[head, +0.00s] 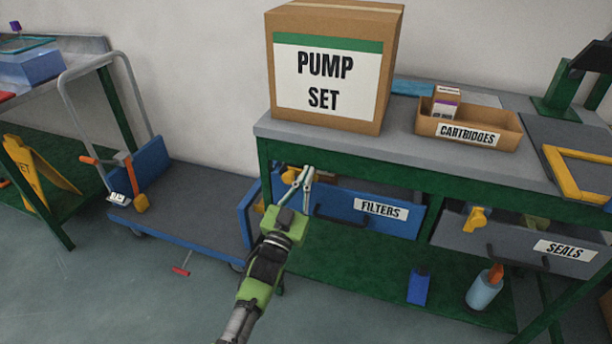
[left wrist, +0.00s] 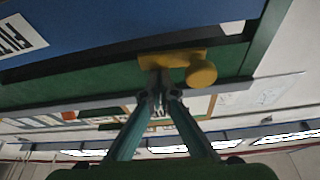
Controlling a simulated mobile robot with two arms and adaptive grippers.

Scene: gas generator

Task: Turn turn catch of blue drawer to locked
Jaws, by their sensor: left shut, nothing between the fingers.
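The blue drawer (head: 335,202) with the FILTERS label hangs under the bench's left half. Its yellow turn catch (head: 289,176) shows just left of my left gripper's tips and is partly covered by the fingers. In the left wrist view the catch (left wrist: 198,71) has a flat bar and a round knob and sits on the green rail beside the drawer front. My left gripper (head: 304,176) is shut and empty. In the left wrist view its fingertips (left wrist: 158,84) meet at the bar, left of the knob; I cannot tell whether they touch. My right gripper is out of view.
A PUMP SET box (head: 330,115) and CARTRIDGES bin (head: 425,122) stand on the bench. A blue cart (head: 195,200) is close on the left. A spray bottle (head: 484,290) stands on the lower shelf.

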